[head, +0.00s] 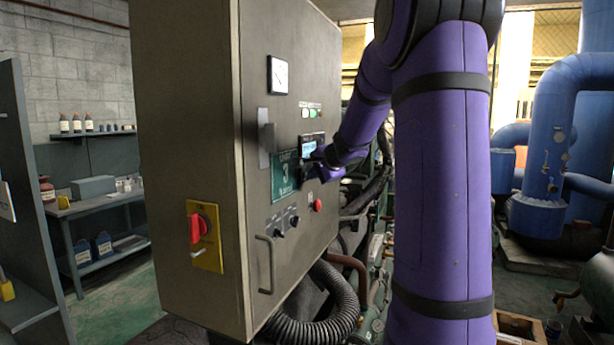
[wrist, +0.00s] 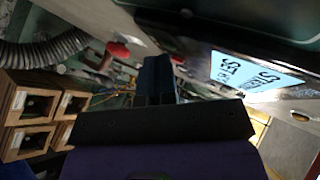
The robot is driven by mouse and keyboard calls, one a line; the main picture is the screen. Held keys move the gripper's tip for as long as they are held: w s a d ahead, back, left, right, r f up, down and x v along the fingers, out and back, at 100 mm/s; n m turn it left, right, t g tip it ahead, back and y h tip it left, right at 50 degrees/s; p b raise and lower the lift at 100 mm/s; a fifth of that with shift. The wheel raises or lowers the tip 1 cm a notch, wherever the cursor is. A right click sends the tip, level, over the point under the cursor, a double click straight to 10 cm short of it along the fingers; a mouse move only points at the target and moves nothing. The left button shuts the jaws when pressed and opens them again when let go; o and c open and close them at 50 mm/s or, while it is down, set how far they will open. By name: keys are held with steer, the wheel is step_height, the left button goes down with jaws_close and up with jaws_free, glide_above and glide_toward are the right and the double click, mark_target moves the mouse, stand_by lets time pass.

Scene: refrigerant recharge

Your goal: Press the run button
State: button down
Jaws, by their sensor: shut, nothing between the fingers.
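The grey control cabinet (head: 190,120) stands in the middle left of the head view. Its front panel carries a lit display (head: 308,148), and the display also shows at the right of the wrist view (wrist: 250,72). I cannot pick out the run button for certain; my gripper covers part of the panel beside and below the display. A red button (head: 318,205) sits lower on the panel, with a red shape in the wrist view (wrist: 118,50). My gripper (head: 308,163) is close to the panel just below the display. Its fingers (wrist: 155,72) are shut and empty; contact cannot be told.
Small indicators (head: 312,112), a gauge (head: 278,75), a green sign (head: 285,176), two dark knobs (head: 287,227) and a door handle (head: 266,264) are on the panel. A red rotary switch (head: 200,228) is on the cabinet's side. Pipes and hoses (head: 330,310) crowd below.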

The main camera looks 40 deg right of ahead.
steer(key=shift+s, duration=0.15)
steer(key=shift+s+d, duration=0.3)
steer(key=shift+s, duration=0.3)
steer(key=s, duration=0.1)
steer(key=s+d, duration=0.1)
steer(key=s, duration=0.1)
steer(key=s+d, duration=0.1)
steer(key=shift+s, duration=0.3)
stand_by(0.4)
steer(key=shift+a, duration=0.1)
stand_by(0.5)
